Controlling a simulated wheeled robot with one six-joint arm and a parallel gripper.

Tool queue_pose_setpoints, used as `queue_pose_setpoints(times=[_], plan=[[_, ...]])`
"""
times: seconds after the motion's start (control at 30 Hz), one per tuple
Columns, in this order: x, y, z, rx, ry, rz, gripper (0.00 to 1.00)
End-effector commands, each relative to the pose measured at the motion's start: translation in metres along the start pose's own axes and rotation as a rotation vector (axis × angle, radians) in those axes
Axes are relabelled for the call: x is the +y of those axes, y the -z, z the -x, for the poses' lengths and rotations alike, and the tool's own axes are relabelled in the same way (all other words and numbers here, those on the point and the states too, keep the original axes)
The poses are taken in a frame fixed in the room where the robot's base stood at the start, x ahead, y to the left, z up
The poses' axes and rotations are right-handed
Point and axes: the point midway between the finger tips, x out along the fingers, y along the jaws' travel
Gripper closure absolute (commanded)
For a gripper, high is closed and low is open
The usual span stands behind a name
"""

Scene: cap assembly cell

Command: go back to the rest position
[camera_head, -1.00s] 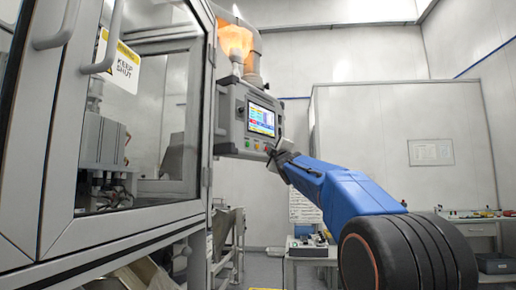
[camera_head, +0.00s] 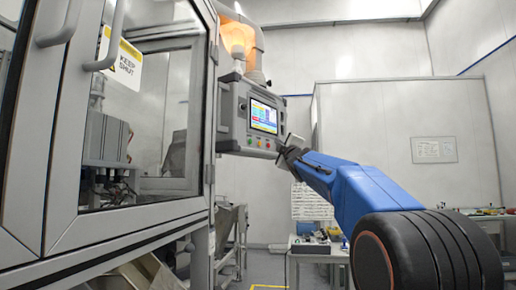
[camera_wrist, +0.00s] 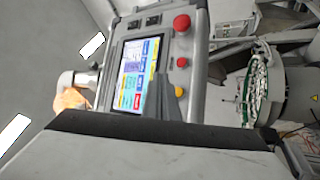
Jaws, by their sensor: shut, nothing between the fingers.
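My gripper (camera_head: 285,148) is at the end of my blue arm, just right of the control panel (camera_head: 232,112) and close to its lower right edge in the head view. Its fingers are shut and empty; whether they touch the panel I cannot tell. The panel has a lit colour screen (camera_head: 264,116) and a row of small buttons below it. In the wrist view the same screen (camera_wrist: 138,75) shows near the middle, with a red mushroom button (camera_wrist: 182,23) and a yellow button (camera_wrist: 179,92) beside it. A dark finger (camera_wrist: 167,98) overlaps the panel's face there.
A glazed machine enclosure (camera_head: 60,190) with a "keep shut" sign (camera_head: 126,65) fills the left. A workbench (camera_head: 313,250) stands behind my arm. A round feeder bowl (camera_wrist: 257,85) shows right in the wrist view.

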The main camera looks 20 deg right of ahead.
Motion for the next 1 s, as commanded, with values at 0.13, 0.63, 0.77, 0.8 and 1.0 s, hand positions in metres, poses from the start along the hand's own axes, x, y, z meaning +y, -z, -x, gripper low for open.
queue_pose_setpoints(times=[0.13,0.63,0.77,0.8,1.0], plan=[[0.0,0.0,0.0,0.0,0.0,0.0,1.0],[-0.084,0.004,0.111,-0.22,0.241,-0.293,1.0],[-0.129,0.004,0.175,-0.329,0.357,-0.414,1.0],[-0.143,0.005,0.195,-0.363,0.392,-0.45,1.0],[-0.208,0.006,0.301,-0.529,0.557,-0.597,1.0]])
